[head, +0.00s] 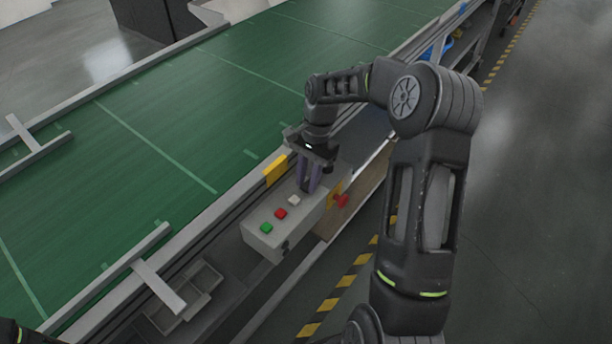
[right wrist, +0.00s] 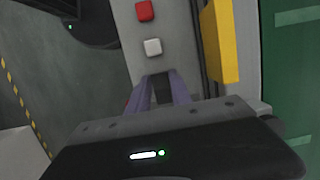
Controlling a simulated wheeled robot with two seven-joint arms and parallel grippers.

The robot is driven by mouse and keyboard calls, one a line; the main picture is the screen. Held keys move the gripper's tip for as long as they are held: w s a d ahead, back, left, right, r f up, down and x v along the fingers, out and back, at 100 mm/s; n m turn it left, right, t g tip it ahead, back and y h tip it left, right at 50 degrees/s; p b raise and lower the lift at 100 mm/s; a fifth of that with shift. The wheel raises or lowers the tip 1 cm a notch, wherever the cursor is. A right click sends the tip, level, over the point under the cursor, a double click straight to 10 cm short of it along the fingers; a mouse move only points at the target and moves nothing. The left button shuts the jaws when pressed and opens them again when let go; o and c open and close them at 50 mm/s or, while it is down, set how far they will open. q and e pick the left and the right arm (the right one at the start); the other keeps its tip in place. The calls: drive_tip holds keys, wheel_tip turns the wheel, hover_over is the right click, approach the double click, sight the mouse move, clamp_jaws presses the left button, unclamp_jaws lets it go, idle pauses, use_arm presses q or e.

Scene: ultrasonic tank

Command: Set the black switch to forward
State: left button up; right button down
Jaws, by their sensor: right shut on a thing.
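The grey control box (head: 285,222) sits at the side of the green conveyor. Its top carries a green button (head: 266,228), a red button (head: 280,213) and a white button (head: 293,200) in a row. My right gripper (head: 307,188) points down at the box top, just beyond the white button. In the right wrist view its purple fingers (right wrist: 164,88) are close together around a dark thing, which looks like the black switch (right wrist: 163,92). The fingers mostly hide the switch, so its setting cannot be read. My left gripper is not in view.
A red knob (head: 341,200) sticks out of the box's side on a yellow plate. A yellow block (head: 275,170) stands on the conveyor rail beside the gripper. A grey tray (head: 190,297) lies nearer along the rail. The floor at right is clear.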

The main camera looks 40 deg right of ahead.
drive_tip(key=shift+d+y, duration=0.1)
drive_tip(key=shift+y, duration=0.2)
drive_tip(key=c, duration=1.2)
unclamp_jaws()
drive_tip(key=shift+o, duration=0.2)
drive_tip(key=shift+r, duration=0.1)
drive_tip(key=b+v, duration=0.1)
drive_tip(key=v, duration=0.6)
drive_tip(key=shift+r+b, duration=0.3)
drive_tip(key=shift+r, duration=0.05)
drive_tip(key=shift+w+d, duration=0.1)
drive_tip(key=shift+d, duration=0.05)
